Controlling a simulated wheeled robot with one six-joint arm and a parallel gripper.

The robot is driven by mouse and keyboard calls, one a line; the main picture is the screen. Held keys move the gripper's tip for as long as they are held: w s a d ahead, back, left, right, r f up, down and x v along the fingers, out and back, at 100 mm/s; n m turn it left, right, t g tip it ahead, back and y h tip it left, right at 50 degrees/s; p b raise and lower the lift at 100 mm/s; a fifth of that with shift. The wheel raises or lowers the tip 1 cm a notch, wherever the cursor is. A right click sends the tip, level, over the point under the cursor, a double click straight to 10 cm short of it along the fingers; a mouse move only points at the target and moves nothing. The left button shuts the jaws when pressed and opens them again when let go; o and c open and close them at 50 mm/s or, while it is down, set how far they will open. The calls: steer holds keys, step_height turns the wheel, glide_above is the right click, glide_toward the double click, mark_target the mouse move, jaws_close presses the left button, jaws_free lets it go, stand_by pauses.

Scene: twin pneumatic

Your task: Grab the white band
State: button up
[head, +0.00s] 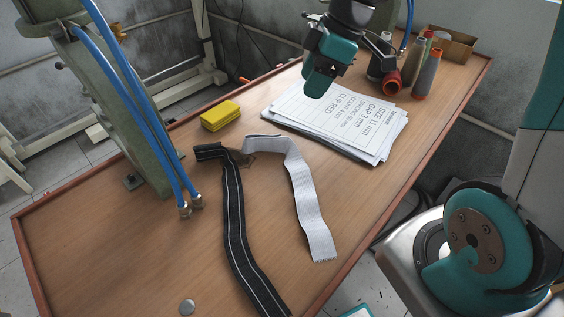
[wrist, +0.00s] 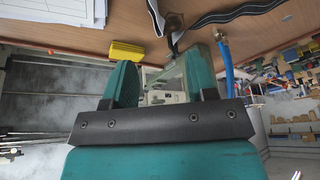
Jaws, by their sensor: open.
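The white band (head: 307,205) lies on the wooden table in the head view, bent near its far end, with its frayed near end toward the table's right edge. A black band with pale stripes (head: 236,215) lies to its left, and their far ends come close at a small brown piece (head: 240,158). The black band also shows at the top of the wrist view (wrist: 245,11). My gripper (head: 318,90) is above the paper stack, beyond the white band and apart from it. Its two teal fingers show spread and empty in the wrist view (wrist: 161,78).
A yellow block (head: 220,115) lies left of the paper stack (head: 350,128). Thread spools (head: 426,74) and a cardboard box (head: 455,46) stand at the back right. A green machine with blue hoses (head: 135,95) rises at the left. The table's front left is mostly clear.

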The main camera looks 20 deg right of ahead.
steer(key=p, duration=0.1)
glide_above(281, 138)
steer(key=s+d, duration=0.1)
steer(key=d, duration=0.1)
steer(key=shift+n, duration=0.3)
step_height(281, 138, down, 11)
steer(key=shift+s, duration=0.1)
steer(key=shift+p+x, duration=0.7)
steer(key=shift+x, duration=2.25)
jaws_close()
